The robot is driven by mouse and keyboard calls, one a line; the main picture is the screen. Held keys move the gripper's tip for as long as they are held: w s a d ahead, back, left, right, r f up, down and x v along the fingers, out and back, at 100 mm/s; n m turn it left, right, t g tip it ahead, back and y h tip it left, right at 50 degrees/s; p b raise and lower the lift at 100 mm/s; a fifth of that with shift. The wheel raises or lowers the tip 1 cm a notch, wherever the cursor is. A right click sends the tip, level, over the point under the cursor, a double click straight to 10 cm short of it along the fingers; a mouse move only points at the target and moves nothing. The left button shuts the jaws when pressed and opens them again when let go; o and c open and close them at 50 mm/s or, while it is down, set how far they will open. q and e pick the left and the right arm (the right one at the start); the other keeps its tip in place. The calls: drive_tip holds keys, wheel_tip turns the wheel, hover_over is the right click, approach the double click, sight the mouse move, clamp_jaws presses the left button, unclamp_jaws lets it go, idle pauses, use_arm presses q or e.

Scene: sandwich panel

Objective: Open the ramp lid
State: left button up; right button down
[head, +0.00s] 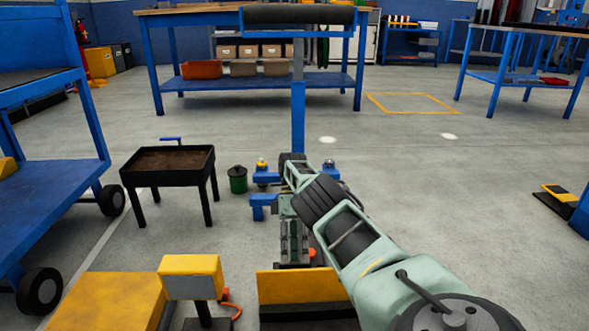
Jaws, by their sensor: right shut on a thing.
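My right arm reaches in from the lower right. Its far end, with the right gripper (290,160), is at the foot of a blue post (298,120), among blue and grey fixture parts (262,203). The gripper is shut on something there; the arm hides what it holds. No part is clearly recognisable as the ramp lid. A yellow panel (298,286) with a dark base stands below the fixture, partly behind my arm. My left gripper is not in view.
A black tray table (168,180) and a green can (238,180) stand left of the fixture. A yellow box (190,272) and a yellow platform (105,302) are in front. A blue cart (55,215) borders the left. Open floor lies to the right.

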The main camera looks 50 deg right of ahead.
drive_tip(key=shift+x, duration=1)
drive_tip(key=c, duration=2.1)
unclamp_jaws()
drive_tip(key=shift+w+f, duration=0.1)
drive_tip(key=o, duration=0.3)
drive_tip(key=shift+w+f, duration=0.1)
drive_tip(key=shift+f, duration=0.3)
drive_tip(key=shift+o, duration=0.2)
drive_tip(key=shift+r, duration=0.25)
drive_tip(key=shift+d+r+p, duration=0.1)
drive_tip(key=shift+r+p, duration=0.05)
drive_tip(key=shift+p, duration=0.15)
